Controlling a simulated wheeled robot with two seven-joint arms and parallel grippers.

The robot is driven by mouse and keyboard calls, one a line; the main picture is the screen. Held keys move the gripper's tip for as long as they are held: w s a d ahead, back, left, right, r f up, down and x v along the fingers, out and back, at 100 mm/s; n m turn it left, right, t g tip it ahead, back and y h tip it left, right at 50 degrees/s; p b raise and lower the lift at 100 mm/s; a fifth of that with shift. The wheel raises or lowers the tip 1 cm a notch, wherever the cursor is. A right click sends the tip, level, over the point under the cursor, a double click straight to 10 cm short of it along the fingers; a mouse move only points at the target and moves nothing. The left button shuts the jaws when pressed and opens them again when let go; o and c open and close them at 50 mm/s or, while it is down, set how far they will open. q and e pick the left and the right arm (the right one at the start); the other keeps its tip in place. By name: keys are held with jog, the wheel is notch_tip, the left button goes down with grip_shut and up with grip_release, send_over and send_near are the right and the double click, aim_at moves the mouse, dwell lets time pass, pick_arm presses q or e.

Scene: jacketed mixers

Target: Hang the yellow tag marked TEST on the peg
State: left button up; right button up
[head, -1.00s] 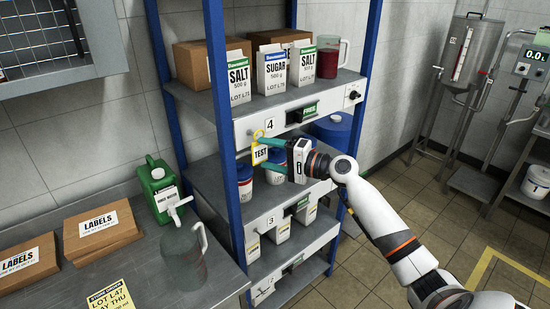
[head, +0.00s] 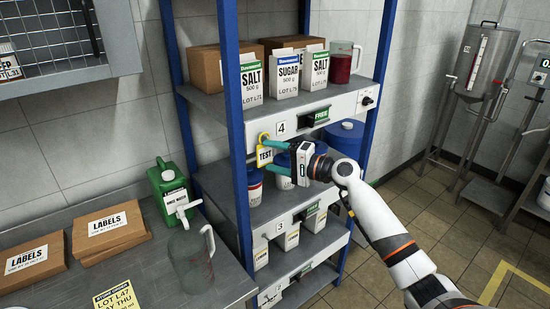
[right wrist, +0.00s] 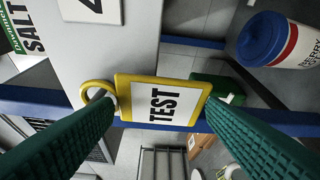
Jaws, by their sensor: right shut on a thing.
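The yellow tag marked TEST (head: 264,157) has a white face and a yellow loop (head: 264,138) at its top. My right gripper (head: 272,157) is shut on the tag at the shelf front, below and left of the number 4 plate (head: 282,127). In the right wrist view the tag (right wrist: 162,103) spans between the green fingers, with its loop (right wrist: 98,88) by the left finger. The peg is not clearly visible; I cannot tell whether the loop is around it. My left gripper is not in view.
The blue-post shelf rack (head: 230,100) holds cartons, a jug of red liquid (head: 343,62) and white tubs below. A green jerrycan (head: 170,188), a clear jug (head: 193,260) and label boxes (head: 108,228) stand on the left bench. Open floor lies to the right.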

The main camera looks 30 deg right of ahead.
jog(key=shift+w+f, duration=0.1)
jog(key=o, duration=1)
jog(key=shift+d, duration=0.1)
jog(key=shift+r, duration=0.25)
jog(key=shift+f, duration=0.1)
